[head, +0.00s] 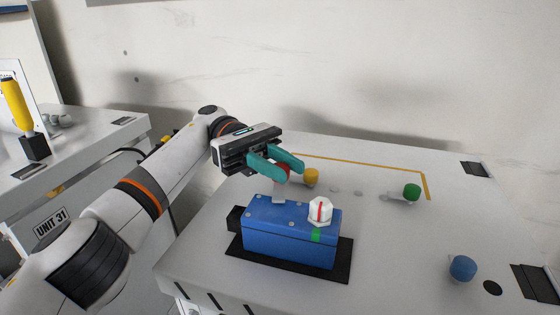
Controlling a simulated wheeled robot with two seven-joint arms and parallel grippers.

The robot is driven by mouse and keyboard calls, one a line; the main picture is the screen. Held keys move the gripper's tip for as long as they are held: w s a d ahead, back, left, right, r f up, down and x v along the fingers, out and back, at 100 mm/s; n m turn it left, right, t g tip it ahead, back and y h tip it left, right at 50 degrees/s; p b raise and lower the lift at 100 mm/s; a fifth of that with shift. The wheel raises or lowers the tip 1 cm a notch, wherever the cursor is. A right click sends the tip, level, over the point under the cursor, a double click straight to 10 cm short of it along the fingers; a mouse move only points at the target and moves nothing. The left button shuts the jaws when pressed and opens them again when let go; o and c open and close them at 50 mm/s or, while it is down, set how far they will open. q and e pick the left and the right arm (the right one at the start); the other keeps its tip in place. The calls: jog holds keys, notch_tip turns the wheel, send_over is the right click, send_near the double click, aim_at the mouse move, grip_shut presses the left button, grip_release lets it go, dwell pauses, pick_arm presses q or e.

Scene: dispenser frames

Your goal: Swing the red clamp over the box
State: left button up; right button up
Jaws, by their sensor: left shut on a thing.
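The blue box (285,240) sits on a black base plate (340,262) on the near part of the table. On its top right is a white faceted knob (320,211) with a red stripe. My left gripper (277,163), with teal fingers, is behind the box and above its top in the picture. It is shut on the red clamp's round knob (283,169), which shows between the fingertips. The rest of the red clamp is hidden by the fingers. My right gripper is not in view.
A yellow knob (311,177) stands just right of the gripper. A green knob (412,192) and a blue knob (463,268) are farther right. A yellow line marks the table's back. A side bench (80,150) with a yellow-handled lever (17,105) stands left.

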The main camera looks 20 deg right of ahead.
pick_arm(q)
jog(key=shift+f, duration=0.1)
jog(key=o, duration=1)
notch_tip(320, 180, up, 3)
jog(key=shift+f, duration=0.15)
notch_tip(320, 180, up, 6)
jog(key=p, duration=0.5)
jog(key=shift+r+p, duration=0.7)
jog(key=shift+p, duration=0.05)
